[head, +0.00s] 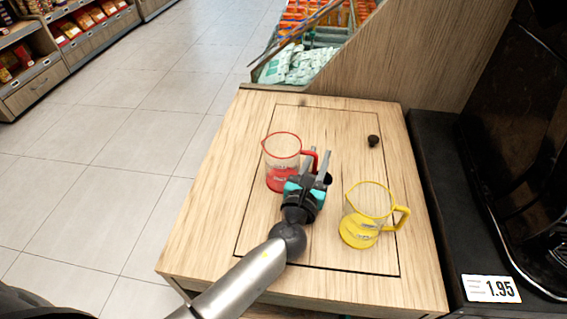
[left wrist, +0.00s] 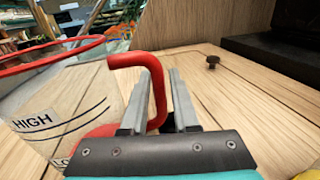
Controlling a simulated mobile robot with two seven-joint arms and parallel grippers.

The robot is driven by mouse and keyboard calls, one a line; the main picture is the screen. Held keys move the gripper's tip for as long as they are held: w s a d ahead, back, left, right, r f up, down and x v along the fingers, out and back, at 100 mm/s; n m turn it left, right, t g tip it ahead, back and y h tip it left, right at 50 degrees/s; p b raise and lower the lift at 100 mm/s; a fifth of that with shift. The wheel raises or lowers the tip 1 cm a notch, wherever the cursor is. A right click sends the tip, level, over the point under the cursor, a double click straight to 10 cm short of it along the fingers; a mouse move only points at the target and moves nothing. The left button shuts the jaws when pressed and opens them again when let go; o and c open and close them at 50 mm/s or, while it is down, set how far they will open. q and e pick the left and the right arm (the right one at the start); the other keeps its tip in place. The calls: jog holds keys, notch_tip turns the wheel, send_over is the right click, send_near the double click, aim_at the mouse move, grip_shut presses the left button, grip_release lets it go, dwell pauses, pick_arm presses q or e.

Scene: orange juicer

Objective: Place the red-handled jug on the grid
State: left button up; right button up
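The red-handled jug (head: 283,165), clear with a red rim and base, stands upright on the wooden counter (head: 255,115). In the left wrist view the jug (left wrist: 50,110) fills the left side. My left gripper (head: 314,166) is at its handle, and in the left wrist view the red handle (left wrist: 158,95) sits between the two grey fingers (left wrist: 163,100). The fingers look open, with a gap between the handle and the right finger. The grid cannot be made out in either view. My right gripper is not in view.
A yellow jug (head: 367,217) stands to the right of my left gripper. A small dark knob (head: 373,140) rises from the counter behind it. A black machine (head: 520,170) stands at the right, with a price tag (head: 490,288). Snack displays (head: 300,62) border the back.

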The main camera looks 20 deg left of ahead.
pick_arm(q)
grip_shut()
dwell(1.4)
